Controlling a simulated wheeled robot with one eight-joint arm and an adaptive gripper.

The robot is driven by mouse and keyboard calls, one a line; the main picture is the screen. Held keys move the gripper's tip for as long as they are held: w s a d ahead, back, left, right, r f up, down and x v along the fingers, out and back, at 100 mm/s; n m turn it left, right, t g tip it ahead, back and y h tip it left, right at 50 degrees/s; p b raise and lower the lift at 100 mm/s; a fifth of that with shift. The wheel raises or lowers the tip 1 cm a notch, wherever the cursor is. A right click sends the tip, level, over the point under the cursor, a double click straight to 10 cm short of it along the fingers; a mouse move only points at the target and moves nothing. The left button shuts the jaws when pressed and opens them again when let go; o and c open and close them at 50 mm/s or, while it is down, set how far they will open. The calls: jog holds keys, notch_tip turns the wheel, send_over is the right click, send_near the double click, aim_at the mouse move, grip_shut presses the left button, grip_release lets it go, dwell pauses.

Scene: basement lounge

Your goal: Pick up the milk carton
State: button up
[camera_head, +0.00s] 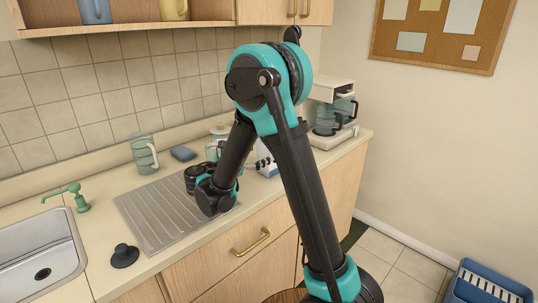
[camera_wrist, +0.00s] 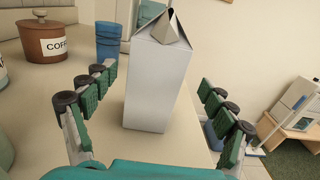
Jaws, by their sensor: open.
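The milk carton (camera_wrist: 158,88) is pale grey-white with a gabled top and stands upright on the counter in the wrist view. My gripper (camera_wrist: 157,92) is open, with one green-padded finger to the left of the carton and one to the right.
A brown jar labelled COFF (camera_wrist: 46,41) and a blue tumbler (camera_wrist: 109,41) stand behind, left of the carton. A coffee maker (camera_head: 331,112) is farther along the counter. A green striped pitcher (camera_head: 144,154) stands behind the ribbed drainboard (camera_head: 160,228). The sink (camera_head: 40,255) is at left.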

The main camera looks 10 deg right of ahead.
jog(key=x, duration=0.5)
jog(key=shift+w+d+r, duration=0.2)
jog(key=shift+w+r, duration=0.05)
jog(key=shift+w, duration=0.15)
jog(key=shift+c, duration=0.2)
jog(key=c, duration=1.3)
jog(key=shift+r, duration=0.1)
jog(key=shift+c, duration=0.2)
